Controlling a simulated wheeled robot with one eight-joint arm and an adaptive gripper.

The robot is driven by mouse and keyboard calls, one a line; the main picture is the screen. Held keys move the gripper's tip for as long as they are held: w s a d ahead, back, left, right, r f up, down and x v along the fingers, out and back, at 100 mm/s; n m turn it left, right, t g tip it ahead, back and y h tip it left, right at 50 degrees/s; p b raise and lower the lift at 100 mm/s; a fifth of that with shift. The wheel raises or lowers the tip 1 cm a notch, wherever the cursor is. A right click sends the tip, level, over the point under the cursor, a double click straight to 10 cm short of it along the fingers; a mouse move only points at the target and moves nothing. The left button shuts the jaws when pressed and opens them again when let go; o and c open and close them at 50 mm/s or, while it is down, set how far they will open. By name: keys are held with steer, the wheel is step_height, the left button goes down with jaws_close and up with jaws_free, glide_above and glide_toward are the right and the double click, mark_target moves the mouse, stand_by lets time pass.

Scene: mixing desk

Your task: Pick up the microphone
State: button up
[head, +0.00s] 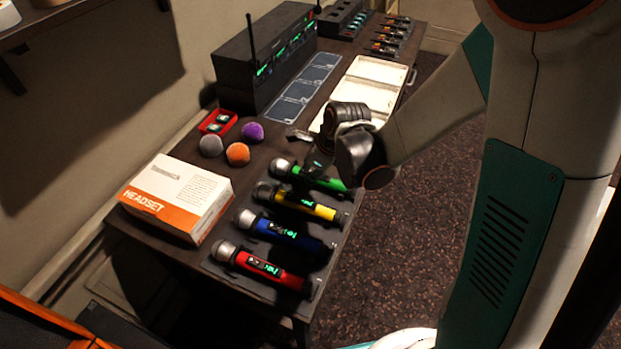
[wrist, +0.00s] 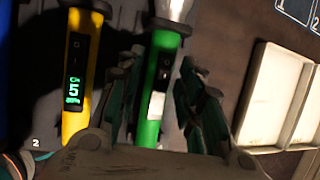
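A green microphone (head: 328,182) with a silver head lies at the far end of a row of microphones on the dark desk. Yellow (head: 312,206), blue (head: 285,233) and red (head: 268,269) microphones lie nearer in the same row. My gripper (head: 318,166) is over the green microphone and hides part of it. In the wrist view, the green microphone (wrist: 160,95) lies between my open fingers (wrist: 162,64), with small gaps at its sides. The yellow microphone (wrist: 78,80) lies just left of the left finger.
A white and orange headset box (head: 178,194) stands at the desk's left. Foam balls (head: 238,153) and a red tray (head: 213,124) lie behind. A black receiver (head: 262,62) stands at the back. An open white case (head: 375,70) lies beyond my gripper.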

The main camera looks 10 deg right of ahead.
steer(key=b+x, duration=0.2)
steer(key=x, duration=0.2)
steer(key=shift+w+a+f, duration=0.1)
jaws_close()
